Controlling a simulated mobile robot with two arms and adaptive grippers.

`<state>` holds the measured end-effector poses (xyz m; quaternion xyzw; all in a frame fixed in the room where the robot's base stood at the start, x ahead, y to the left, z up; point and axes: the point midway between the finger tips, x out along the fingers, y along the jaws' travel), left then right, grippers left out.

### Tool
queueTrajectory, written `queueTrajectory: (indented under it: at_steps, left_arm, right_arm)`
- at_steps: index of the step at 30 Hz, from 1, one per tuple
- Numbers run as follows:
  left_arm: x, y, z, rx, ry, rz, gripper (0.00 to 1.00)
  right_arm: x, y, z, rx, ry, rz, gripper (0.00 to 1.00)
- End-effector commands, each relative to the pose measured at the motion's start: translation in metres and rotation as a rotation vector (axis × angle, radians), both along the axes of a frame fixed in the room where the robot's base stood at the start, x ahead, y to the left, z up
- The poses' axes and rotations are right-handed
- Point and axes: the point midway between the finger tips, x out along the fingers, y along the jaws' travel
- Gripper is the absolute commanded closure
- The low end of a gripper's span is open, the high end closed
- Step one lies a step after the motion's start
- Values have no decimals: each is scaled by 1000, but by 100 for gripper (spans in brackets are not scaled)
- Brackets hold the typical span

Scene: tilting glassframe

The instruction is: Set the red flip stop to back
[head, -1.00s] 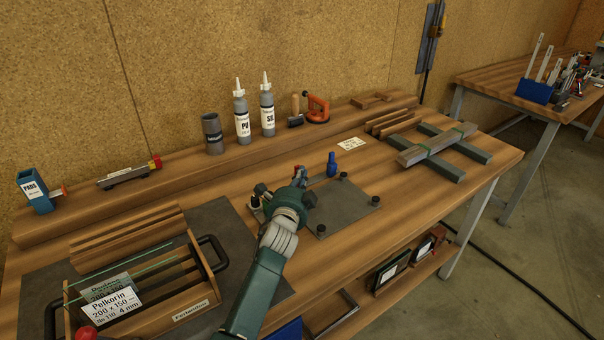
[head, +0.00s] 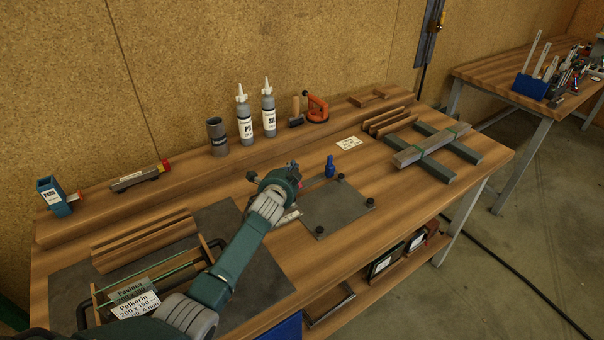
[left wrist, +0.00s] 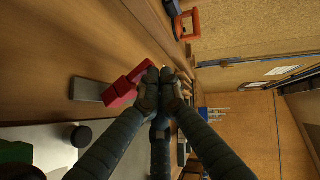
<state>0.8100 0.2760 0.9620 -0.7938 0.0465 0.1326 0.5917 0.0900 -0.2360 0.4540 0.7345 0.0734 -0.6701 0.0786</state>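The red flip stop (left wrist: 122,93) shows in the left wrist view as a red block with an angled arm, beside the end of a grey metal bar (left wrist: 88,90). The arm's upper end is close to my fingertips; I cannot tell if they touch. My left gripper (left wrist: 160,76) has its fingertips together, with no object visible between them. In the head view my left gripper (head: 278,178) is over the bench, at the far left corner of a dark plate (head: 338,208). It hides most of the stop there. My right gripper is not in view.
A blue-topped piece (head: 330,170) stands just right of my gripper. Black knobs (head: 370,203) sit at the plate's corners. Bottles (head: 244,118), a grey cup (head: 217,138) and an orange-handled tool (head: 317,108) stand behind. A crate with labelled sheets (head: 135,300) is at front left.

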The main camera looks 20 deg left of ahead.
Motion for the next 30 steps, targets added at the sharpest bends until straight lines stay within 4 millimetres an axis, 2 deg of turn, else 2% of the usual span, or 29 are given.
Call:
queueTrajectory:
  at_steps: [1,4,9,17,30]
  left_arm:
    - [4,8,6,-27,24,1,100]
    - [9,13,3,-94,79,2,100]
    - [15,19,-4,-95,74,1,100]
    - [14,17,-2,-95,73,-1,100]
    - [14,17,14,-94,73,-1,100]
  right_arm:
    - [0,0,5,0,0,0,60]
    - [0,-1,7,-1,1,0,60]
    - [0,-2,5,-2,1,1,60]
    - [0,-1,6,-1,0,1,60]
    - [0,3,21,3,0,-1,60]
